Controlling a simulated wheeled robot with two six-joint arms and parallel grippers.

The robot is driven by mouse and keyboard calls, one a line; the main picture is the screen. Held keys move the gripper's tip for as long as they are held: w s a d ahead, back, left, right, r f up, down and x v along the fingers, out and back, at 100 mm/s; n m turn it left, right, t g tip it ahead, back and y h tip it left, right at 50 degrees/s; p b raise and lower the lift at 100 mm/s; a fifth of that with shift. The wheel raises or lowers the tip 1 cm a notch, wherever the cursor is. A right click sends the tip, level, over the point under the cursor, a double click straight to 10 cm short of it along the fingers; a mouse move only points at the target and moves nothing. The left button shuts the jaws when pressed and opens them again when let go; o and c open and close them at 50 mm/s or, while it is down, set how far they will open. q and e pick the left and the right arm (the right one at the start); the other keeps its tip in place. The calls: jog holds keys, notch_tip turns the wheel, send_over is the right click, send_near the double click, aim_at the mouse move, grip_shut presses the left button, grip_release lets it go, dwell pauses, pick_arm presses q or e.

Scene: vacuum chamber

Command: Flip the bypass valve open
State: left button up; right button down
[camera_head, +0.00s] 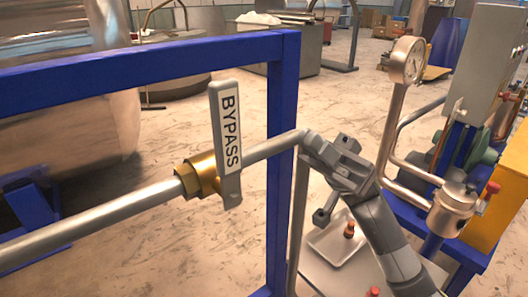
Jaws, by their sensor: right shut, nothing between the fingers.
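The bypass valve has a grey lever handle (218,110) with a white label reading BYPASS (230,130). The handle stands nearly upright, crosswise to the silver pipe (95,222). Its brass valve body (196,176) sits on the pipe behind the lever's lower half. My right gripper (318,150) is to the right of the handle, apart from it, beside the right end of the pipe and the blue post. It is shut and empty. My left gripper is not in view.
A blue frame (281,170) runs above the pipe and down between the handle and my right gripper. A pressure gauge (407,60) on bent piping stands at the right. A metal tray (333,243) lies below my right arm. Floor shows open behind the frame.

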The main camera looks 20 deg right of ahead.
aim_at(238, 112)
pick_arm(q)
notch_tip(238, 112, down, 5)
jog(key=b, duration=0.5)
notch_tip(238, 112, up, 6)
jog(key=p, duration=0.7)
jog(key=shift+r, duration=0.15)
pick_arm(e)
jog(key=shift+s+a+r, duration=0.55)
jog(key=shift+a+r, duration=0.25)
jog(key=shift+a, duration=0.55)
jog(key=shift+s+a+r, duration=0.5)
jog(key=shift+a+r, duration=0.3)
jog(key=shift+a, duration=0.6)
jog(key=shift+s+a+r, duration=0.55)
jog(key=shift+a+r, duration=0.25)
jog(key=shift+a, duration=0.55)
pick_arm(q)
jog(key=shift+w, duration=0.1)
